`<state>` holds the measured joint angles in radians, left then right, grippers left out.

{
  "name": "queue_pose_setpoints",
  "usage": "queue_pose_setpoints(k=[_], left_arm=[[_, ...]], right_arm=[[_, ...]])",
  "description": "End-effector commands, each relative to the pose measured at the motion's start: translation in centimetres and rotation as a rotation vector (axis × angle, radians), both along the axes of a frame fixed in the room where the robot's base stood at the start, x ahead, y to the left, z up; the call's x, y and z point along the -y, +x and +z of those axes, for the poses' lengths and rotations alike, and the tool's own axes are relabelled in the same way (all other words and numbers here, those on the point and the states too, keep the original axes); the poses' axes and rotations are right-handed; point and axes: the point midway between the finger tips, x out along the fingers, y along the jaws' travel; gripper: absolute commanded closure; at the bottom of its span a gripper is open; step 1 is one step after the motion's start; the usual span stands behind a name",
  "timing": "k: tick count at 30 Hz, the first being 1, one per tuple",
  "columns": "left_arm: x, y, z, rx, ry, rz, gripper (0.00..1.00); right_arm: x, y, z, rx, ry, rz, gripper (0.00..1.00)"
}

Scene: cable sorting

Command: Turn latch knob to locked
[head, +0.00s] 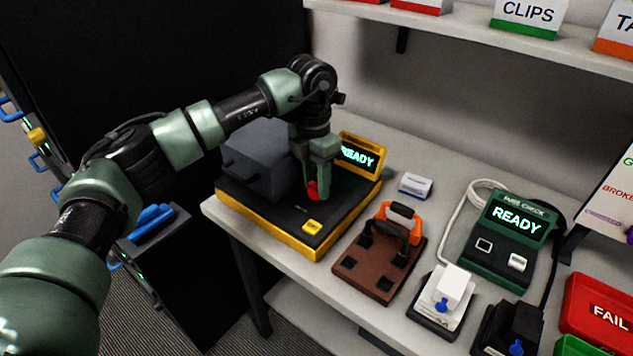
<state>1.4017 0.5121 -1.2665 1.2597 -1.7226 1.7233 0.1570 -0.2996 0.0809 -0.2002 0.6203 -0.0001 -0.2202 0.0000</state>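A red latch knob (313,191) sits on the black top of a yellow-edged station (262,235), beside a dark grey box (258,160). My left gripper (318,192) points down right at the knob, with its green fingers hiding much of it. The fingers seem to be at either side of the knob, but I cannot tell whether they are shut on it. The knob's turned position is not readable. A yellow-framed display (358,156) behind the gripper reads READY. My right gripper is not in view.
To the right are a brown block with orange and black handles (375,268), a small white-and-blue box (415,185), a white plug piece (448,292), a green READY tester (510,235) and a red FAIL bin (600,305). A shelf (470,38) overhangs the table's back.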

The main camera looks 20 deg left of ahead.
Motion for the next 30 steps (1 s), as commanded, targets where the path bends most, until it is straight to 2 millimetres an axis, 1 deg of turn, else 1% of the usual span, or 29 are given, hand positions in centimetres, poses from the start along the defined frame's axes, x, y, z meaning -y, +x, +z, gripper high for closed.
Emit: queue_pose_setpoints(k=[1, 2, 13, 16, 20, 27, 30], left_arm=[[-0.1, 0.1, 0.2, 0.005, -0.001, 0.003, 0.50], [-0.1, 0.1, 0.2, 0.004, 0.000, 0.003, 0.47], [0.0, 0.0, 0.0, 0.000, 0.000, 0.002, 0.47], [0.0, 0.0, 0.3, 0.001, 0.000, 0.002, 0.47], [-0.1, 0.1, 2.0, 0.004, -0.001, 0.002, 0.47], [-0.3, 0.3, 6.0, 0.004, 0.000, 0.002, 0.47], [-0.4, 0.3, 7.1, 0.002, 0.000, 0.002, 0.47]], right_arm=[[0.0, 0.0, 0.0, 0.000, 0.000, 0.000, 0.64], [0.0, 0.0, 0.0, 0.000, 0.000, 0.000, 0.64], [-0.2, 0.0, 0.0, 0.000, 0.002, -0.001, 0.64], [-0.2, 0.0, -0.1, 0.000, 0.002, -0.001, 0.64], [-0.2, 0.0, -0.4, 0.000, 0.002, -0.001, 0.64], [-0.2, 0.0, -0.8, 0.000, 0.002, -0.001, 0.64], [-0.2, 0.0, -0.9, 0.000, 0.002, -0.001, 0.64]])
